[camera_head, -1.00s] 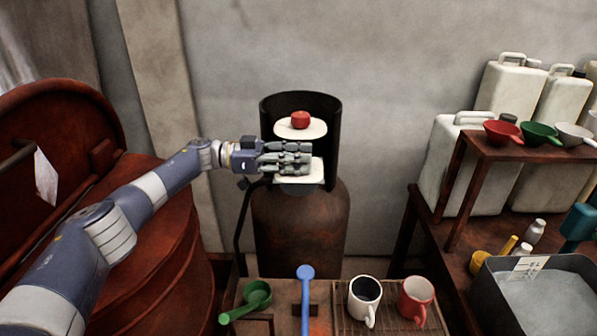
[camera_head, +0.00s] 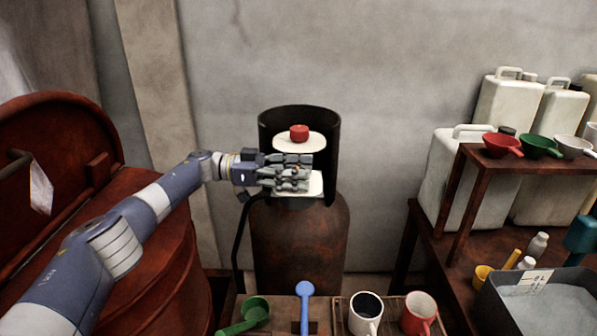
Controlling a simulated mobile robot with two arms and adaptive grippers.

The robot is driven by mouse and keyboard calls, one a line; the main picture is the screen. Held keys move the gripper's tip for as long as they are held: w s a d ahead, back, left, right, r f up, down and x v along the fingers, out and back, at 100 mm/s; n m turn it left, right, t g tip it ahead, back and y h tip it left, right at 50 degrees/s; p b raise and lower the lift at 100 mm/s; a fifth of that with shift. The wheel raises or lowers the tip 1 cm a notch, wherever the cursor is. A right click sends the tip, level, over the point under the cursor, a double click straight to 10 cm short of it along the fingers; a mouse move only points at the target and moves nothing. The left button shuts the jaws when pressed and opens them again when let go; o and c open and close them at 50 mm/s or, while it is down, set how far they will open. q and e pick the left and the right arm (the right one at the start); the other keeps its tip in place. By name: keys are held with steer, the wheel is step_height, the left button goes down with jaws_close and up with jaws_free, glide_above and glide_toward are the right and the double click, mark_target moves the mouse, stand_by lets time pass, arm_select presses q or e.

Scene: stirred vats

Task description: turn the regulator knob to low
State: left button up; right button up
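A rusty gas cylinder (camera_head: 300,245) stands against the wall with a dark open collar (camera_head: 325,140) around its top. Inside the collar a red knob (camera_head: 299,133) sits on a white rounded plate (camera_head: 314,142). A lower white plate (camera_head: 316,184) is partly hidden behind my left gripper. My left gripper (camera_head: 290,172) reaches in from the left, its fingers level in front of the lower plate and below the red knob, apart from that knob. Whether its fingers are closed on anything there is not clear. Which part is the regulator knob is not clear; it may be hidden. My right gripper is not in view.
A dark hose (camera_head: 239,235) runs down the cylinder's left side. A red-brown vat (camera_head: 150,245) stands at left. In front are a green scoop (camera_head: 256,310), a blue ladle (camera_head: 304,291), a white mug (camera_head: 366,306) and a red mug (camera_head: 418,312). A shelf with funnels is at right.

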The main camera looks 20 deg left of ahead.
arm_select(q)
steer(key=s+a, duration=0.1)
steer(key=a, duration=0.6)
steer(key=shift+s+a, duration=0.15)
steer(key=shift+s, duration=0.1)
stand_by(0.3)
